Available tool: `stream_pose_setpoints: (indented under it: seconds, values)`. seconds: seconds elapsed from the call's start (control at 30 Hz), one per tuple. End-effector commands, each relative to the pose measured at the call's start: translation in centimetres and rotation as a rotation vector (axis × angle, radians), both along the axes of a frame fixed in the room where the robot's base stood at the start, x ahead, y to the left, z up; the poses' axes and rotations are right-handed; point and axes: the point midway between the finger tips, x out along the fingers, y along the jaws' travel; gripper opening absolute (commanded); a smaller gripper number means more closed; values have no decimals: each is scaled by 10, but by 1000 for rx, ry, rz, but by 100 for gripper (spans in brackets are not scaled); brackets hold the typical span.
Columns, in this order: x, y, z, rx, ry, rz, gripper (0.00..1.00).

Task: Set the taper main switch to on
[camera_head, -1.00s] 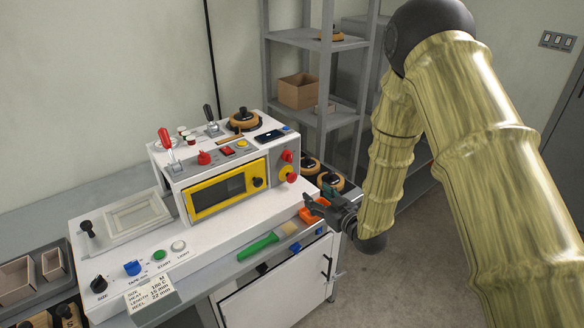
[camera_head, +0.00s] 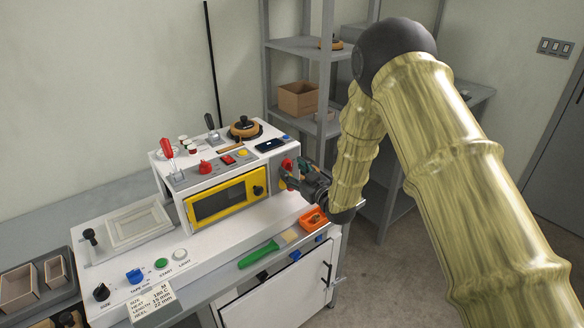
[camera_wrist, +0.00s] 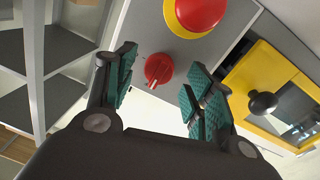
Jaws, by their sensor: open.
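A red rotary knob with a white pointer line (camera_wrist: 158,69) is on the grey side panel of the white taper machine (camera_head: 130,250). I take it as the main switch; no label is readable. In the head view the red knob (camera_head: 287,164) shows at the machine's right end, just above my gripper (camera_head: 291,180). In the wrist view my gripper (camera_wrist: 159,80) is open, with teal-padded fingers on either side of the knob. No contact with it is visible. The pointer line slants down-left in that view. Whether this is on or off is not readable.
A red emergency button on a yellow base (camera_wrist: 198,12) is close beside the knob. A yellow-framed window (camera_head: 228,196) with a black knob is on the machine's front. An orange tray (camera_head: 313,219) and green-handled brush (camera_head: 262,252) lie below. Grey shelves (camera_head: 305,49) stand behind.

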Motion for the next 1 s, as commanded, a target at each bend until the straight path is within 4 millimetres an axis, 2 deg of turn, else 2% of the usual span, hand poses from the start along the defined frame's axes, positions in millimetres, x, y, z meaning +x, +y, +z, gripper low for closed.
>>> stream_pose_setpoints:
  seconds: [0.13,0.47,0.7,1.0]
  values:
    - [8,5,1,1,-1,0,53]
    - [9,6,0,1,-1,-1,53]
    - [9,6,0,1,-1,0,10]
    - [9,6,0,18,13,0,8]
